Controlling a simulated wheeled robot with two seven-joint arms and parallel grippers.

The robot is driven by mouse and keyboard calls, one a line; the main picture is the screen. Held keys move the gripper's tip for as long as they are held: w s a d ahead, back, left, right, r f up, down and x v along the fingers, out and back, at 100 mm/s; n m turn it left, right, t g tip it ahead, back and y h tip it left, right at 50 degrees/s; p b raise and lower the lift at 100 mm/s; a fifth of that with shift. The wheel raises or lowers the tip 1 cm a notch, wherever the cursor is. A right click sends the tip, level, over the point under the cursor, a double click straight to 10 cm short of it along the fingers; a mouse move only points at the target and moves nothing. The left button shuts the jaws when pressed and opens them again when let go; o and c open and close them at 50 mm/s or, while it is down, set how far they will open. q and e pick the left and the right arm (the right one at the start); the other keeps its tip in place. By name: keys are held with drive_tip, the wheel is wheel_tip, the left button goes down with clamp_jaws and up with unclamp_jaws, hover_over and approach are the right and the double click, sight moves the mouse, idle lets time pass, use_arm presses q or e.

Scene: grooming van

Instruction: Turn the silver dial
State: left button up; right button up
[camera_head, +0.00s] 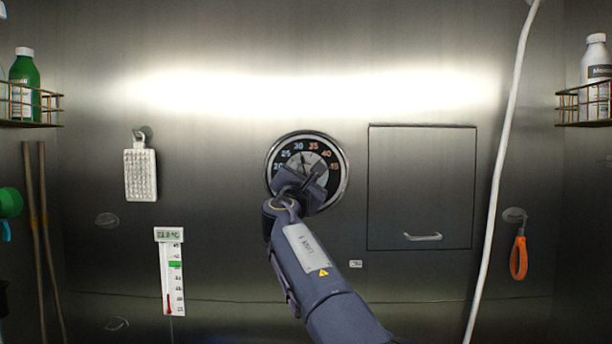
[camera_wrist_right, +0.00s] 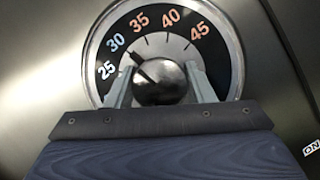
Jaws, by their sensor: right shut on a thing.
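The silver dial (camera_wrist_right: 160,84) is a round knob in the middle of a black-faced gauge with a silver rim. The gauge (camera_head: 336,157) is on the metal wall in the head view, marked with numbers from 20 to 45. My right gripper (camera_head: 309,176) is at the dial, and in the right wrist view its two fingers stand on either side of the knob, shut on it. The dark pointer line on the knob points near 30. The gripper hides the lower part of the gauge. My left gripper is not in view.
A panel with a handle (camera_head: 422,237) is right of the gauge, and a white hose (camera_head: 497,180) hangs beyond it. A thermometer (camera_head: 171,275) and a white brush (camera_head: 140,174) hang left. An orange-handled tool (camera_head: 518,257) hangs right. Wire shelves with bottles are at both sides.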

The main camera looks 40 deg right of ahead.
drive_tip(key=m+g, duration=0.1)
drive_tip(key=m, duration=0.2)
drive_tip(key=shift+m+g+p, duration=0.3)
drive_tip(key=shift+m+p, duration=0.05)
drive_tip(key=shift+m, duration=0.05)
drive_tip(key=m+g+p, duration=0.1)
drive_tip(key=m, duration=0.2)
drive_tip(key=m+g+p, duration=0.1)
drive_tip(key=m+p, duration=0.1)
drive_tip(key=m, duration=0.2)
drive_tip(key=shift+m+g, duration=0.3)
drive_tip(key=shift+g, duration=0.1)
drive_tip(key=shift+f+m+y+p, duration=0.1)
drive_tip(key=shift+m+y+p, duration=0.35)
drive_tip(key=shift+m, duration=0.35)
drive_tip(key=shift+g, duration=0.4)
drive_tip(key=o, duration=1)
drive_tip(key=shift+c, duration=0.2)
